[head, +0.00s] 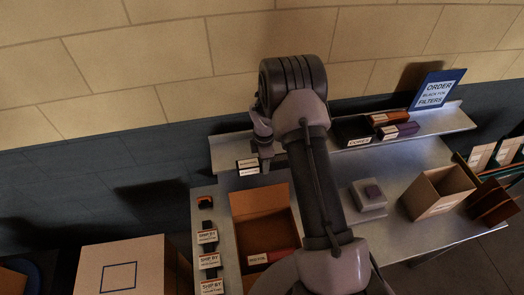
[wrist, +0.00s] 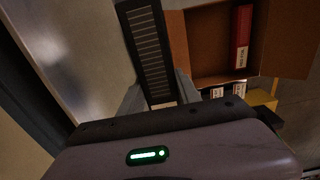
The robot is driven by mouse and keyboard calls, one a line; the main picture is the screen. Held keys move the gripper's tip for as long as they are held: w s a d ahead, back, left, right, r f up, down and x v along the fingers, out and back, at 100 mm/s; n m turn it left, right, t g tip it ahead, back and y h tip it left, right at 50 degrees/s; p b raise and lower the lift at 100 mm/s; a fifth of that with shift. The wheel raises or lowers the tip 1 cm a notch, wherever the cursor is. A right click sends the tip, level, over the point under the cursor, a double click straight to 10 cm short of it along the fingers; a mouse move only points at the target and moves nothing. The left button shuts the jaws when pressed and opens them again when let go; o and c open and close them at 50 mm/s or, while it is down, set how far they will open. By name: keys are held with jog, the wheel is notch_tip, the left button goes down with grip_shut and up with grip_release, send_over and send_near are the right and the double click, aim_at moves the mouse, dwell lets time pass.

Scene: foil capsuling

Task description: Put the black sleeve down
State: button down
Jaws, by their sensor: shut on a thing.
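The black sleeve (wrist: 152,52) is a long dark piece with a ribbed grey face. In the wrist view it stands out between the two fingers of my gripper (wrist: 160,98), which is shut on it. In the head view my gripper (head: 264,152) is over the left end of the back shelf, behind the open brown box. A black piece with white labels (head: 248,167) shows just below it there; I cannot tell whether it is the sleeve. My arm hides part of the table.
The open box (head: 262,204) holds a red labelled piece (wrist: 242,38). A grey block (head: 368,197) and an open carton (head: 437,190) stand to the right.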

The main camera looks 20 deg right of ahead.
jog(key=w, duration=0.2)
jog(key=w+d+b, duration=0.1)
jog(key=w, duration=0.2)
jog(key=w+d+f+b, duration=0.1)
jog(key=w, duration=0.1)
jog(key=shift+w, duration=0.4)
jog(key=shift+w+f+b, duration=0.2)
jog(key=shift+f+b, duration=0.2)
jog(key=shift+f, duration=1.2)
jog(key=shift+f, duration=0.1)
jog(key=shift+s+f+b, duration=0.1)
jog(key=shift+b, duration=0.2)
jog(key=c, duration=0.9)
grip_release()
jog(key=shift+o, duration=0.2)
